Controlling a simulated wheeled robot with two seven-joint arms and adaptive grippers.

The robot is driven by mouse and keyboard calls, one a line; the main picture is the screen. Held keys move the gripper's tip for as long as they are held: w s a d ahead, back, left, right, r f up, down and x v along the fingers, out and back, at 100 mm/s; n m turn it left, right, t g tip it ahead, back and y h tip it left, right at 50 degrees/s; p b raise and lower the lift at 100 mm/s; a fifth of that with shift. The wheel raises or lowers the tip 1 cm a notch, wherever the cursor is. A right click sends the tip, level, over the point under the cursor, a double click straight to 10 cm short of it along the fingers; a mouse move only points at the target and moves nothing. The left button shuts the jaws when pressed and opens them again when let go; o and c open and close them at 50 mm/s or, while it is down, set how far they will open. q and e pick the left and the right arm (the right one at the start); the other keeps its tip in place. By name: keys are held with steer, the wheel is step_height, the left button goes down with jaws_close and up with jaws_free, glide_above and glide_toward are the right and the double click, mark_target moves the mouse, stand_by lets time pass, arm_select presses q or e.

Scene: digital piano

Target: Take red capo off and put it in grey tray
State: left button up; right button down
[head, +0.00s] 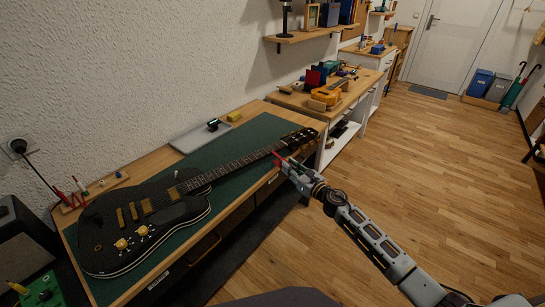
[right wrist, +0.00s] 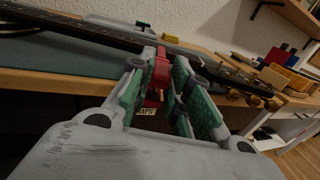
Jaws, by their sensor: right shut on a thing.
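The red capo (head: 281,157) is at the neck of the black electric guitar (head: 125,222), close to the headstock. In the right wrist view the capo (right wrist: 161,72) stands upright between the green-padded fingers, its upper end against the near edge of the neck (right wrist: 95,38). My right gripper (head: 287,162) is shut on the capo; I cannot tell how far it still clasps the neck. The grey tray (head: 187,144) lies behind the guitar, near the wall. My left gripper is out of view.
The guitar lies on a green mat (head: 264,128) on the wooden bench. A small black device (head: 213,124) is at the tray and a yellow block (head: 234,116) stands beyond it. A second bench holds an orange instrument (head: 328,95).

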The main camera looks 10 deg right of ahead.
steer(key=shift+b+v, duration=0.35)
steer(key=shift+v, duration=2.5)
stand_by(2.1)
steer(key=shift+s, duration=0.15)
steer(key=shift+b+v, duration=0.6)
steer(key=shift+v, duration=1.75)
steer(key=shift+a+r, duration=0.1)
steer(key=shift+a, duration=0.05)
